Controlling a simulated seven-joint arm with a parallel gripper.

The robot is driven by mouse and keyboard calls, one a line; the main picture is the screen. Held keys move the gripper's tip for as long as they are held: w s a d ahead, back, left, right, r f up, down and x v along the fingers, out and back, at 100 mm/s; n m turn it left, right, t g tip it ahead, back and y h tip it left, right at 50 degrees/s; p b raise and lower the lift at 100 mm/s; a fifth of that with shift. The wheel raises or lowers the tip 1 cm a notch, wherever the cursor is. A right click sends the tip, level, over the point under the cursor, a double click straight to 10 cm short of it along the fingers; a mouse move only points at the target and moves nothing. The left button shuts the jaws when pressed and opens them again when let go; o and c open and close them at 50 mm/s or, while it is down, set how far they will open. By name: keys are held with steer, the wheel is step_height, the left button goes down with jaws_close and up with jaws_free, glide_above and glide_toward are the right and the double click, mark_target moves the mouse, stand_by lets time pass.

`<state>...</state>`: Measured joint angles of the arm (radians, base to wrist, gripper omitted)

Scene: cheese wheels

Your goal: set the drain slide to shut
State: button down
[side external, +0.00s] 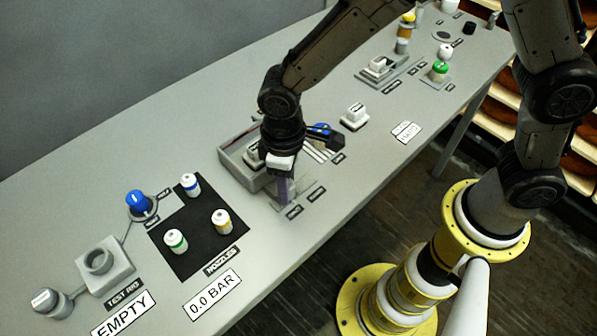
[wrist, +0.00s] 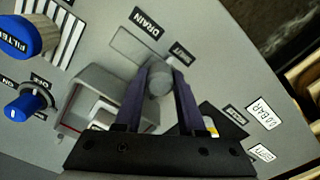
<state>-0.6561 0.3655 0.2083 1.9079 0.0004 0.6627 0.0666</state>
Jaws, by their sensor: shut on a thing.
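The drain slide has a round grey knob (wrist: 160,80), which stands between my fingertips in the wrist view. Its pale flat plate (wrist: 133,43) shows to the upper left of the knob, below the DRAIN label (wrist: 151,21). A small label (wrist: 182,53), apparently SHUT, lies just to the right of the knob, so the knob is near that end of the plate. My gripper (wrist: 161,68) is shut on the knob. In the side external view my gripper (side external: 284,190) points down at the panel and hides the knob and most of the plate.
A grey open box (side external: 235,165) stands close to my gripper, with a blue knob (side external: 321,129) behind it. A black mat (side external: 198,248) with several capped bottles lies to the left. A white block (side external: 354,117) is to the right. The panel's front strip is largely clear.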

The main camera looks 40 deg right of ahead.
steer(key=shift+a+r, duration=0.1)
steer(key=shift+a, duration=0.3)
steer(key=c, duration=0.5)
jaws_free()
step_height(320, 180, up, 14)
steer(key=shift+d, duration=0.1)
